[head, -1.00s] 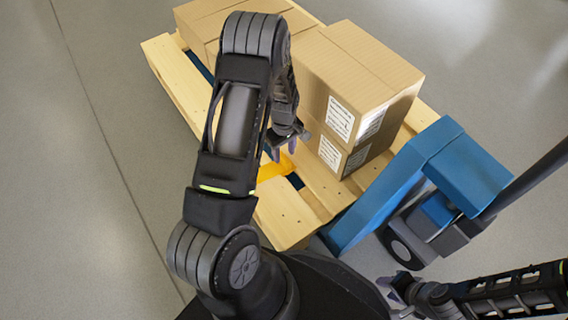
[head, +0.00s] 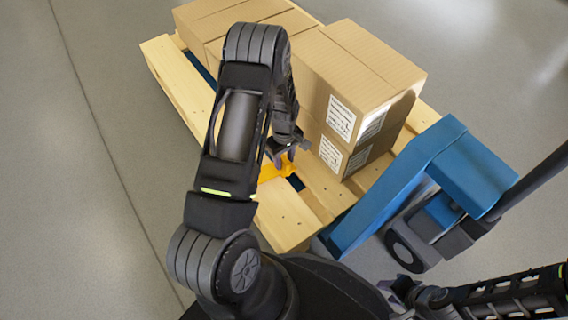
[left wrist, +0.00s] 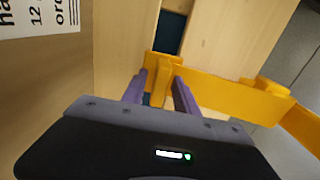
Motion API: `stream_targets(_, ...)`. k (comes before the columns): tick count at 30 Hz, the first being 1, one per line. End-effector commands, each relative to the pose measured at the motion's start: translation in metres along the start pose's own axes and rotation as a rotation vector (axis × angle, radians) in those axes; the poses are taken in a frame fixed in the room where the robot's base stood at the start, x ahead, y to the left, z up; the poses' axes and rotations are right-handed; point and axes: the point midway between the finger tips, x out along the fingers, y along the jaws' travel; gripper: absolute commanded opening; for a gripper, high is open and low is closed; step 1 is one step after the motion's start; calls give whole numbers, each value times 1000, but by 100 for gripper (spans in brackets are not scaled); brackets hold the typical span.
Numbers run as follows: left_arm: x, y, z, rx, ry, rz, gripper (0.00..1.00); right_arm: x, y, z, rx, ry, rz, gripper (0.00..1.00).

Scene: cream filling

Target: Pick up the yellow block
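The yellow block (head: 279,170) lies on the wooden pallet (head: 289,218) beside the stacked cartons, partly hidden by my left arm in the head view. In the left wrist view the yellow block (left wrist: 225,94) spreads across the middle and right as a long piece with raised parts. My left gripper (head: 284,157) is open just above it. Its purple fingers (left wrist: 158,88) point at the block, with an upright yellow part seen between their tips; I cannot tell if they touch it. My right gripper (head: 400,288) is at the bottom right, apart from the pallet, its fingers unclear.
Brown cartons (head: 355,75) with white labels stand on the pallet, close to the right of my left gripper. A blue pallet jack (head: 390,190) stands at the pallet's near right end. Grey floor (head: 70,200) at left is clear.

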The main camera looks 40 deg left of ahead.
Motion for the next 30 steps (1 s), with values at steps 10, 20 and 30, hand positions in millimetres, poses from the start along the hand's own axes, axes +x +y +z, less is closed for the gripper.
stream_targets(10, 0, 0, 0, 0, 0, 0, 6, 0, 0, 0, 0, 0, 0, 36)
stream_targets(20, 0, 0, 0, 0, 0, 0, 0, 0, 0, 0, 0, 0, 0, 36)
stream_targets(30, -1, 0, 0, 0, 0, 1, 0, 0, 0, 0, 0, 0, 0, 36)
